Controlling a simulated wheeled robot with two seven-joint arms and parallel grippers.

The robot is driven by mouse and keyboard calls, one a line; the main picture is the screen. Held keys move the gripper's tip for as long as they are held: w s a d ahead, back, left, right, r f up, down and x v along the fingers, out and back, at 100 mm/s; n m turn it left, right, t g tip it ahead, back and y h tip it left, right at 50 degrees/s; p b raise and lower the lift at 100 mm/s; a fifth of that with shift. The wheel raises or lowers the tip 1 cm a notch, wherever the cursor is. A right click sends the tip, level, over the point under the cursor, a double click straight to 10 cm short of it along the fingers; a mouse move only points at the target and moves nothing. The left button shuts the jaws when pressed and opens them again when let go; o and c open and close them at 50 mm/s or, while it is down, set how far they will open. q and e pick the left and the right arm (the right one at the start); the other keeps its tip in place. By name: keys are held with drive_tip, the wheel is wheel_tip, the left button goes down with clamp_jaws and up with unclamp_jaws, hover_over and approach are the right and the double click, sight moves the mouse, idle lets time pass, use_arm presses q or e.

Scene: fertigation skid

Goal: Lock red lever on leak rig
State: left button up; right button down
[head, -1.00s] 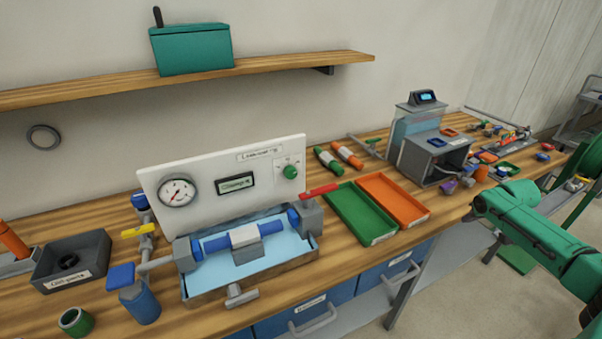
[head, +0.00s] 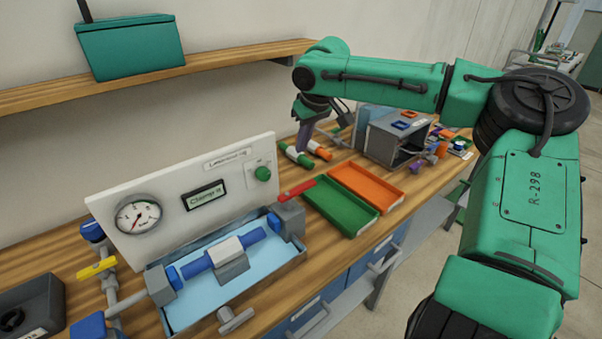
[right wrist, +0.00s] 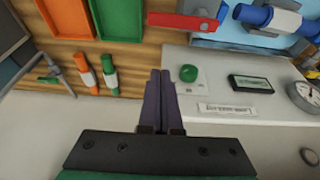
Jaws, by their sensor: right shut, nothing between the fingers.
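The leak rig has a white panel (head: 185,200) with a gauge, a small display and a green knob, behind a blue tray (head: 190,312) holding a clamped blue pipe (head: 197,266). The red lever (head: 297,188) sits on the grey block at the pipe's right end and points right; it also shows in the right wrist view (right wrist: 183,21). My right gripper (head: 304,150) points down beyond the lever, near the wall. Its fingers (right wrist: 160,72) are shut and empty, apart from the lever and beside the panel's end. My left gripper is out of view.
Green (head: 338,207) and orange (head: 368,186) trays lie right of the rig. A wooden shelf (head: 215,68) runs above.

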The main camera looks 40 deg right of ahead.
wheel_tip(320, 180, down, 9)
drive_tip(key=p, duration=0.3)
drive_tip(key=shift+s+a+f, duration=0.15)
drive_tip(key=shift+s+f, duration=0.05)
drive_tip(key=shift+s, duration=0.05)
drive_tip(key=shift+w, duration=0.1)
idle(0.4)
